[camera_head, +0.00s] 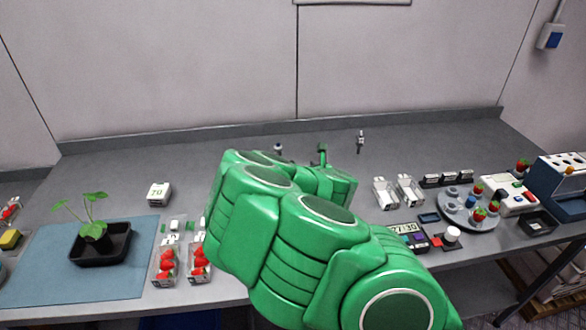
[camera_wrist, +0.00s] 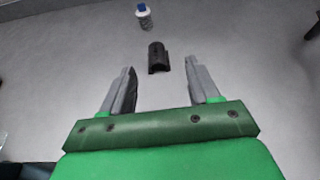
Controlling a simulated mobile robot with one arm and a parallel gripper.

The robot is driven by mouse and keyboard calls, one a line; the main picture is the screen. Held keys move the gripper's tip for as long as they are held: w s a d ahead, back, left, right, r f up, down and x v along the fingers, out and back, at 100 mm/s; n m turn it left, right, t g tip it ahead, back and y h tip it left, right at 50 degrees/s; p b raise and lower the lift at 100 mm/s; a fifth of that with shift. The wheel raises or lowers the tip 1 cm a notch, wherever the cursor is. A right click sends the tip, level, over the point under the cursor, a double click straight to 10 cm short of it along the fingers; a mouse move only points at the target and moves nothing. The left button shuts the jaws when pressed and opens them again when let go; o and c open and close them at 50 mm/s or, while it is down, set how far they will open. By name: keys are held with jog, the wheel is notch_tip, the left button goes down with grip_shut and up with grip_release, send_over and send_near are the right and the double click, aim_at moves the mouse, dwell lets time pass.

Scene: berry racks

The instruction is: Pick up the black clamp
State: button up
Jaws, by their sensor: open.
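The black clamp (camera_wrist: 158,58) shows in the wrist view as a small dark curved piece lying on the grey bench top. It lies just beyond my gripper (camera_wrist: 160,85), roughly between the lines of its two grey fingers. The fingers are spread apart with nothing between them, and the clamp is not touching them. In the head view my green arm covers the middle of the bench, and I cannot make out the clamp there.
A blue-capped bottle (camera_wrist: 143,17) stands just beyond the clamp. The back of the bench is mostly clear.

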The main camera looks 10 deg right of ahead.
jog(key=shift+f, duration=0.45)
jog(key=shift+x, duration=1.2)
jog(key=shift+a+x, duration=0.25)
jog(key=shift+x, duration=0.85)
jog(key=shift+a+x, duration=0.2)
jog(key=shift+x, duration=0.9)
jog(key=shift+w+f, duration=0.35)
jog(key=c, duration=1.1)
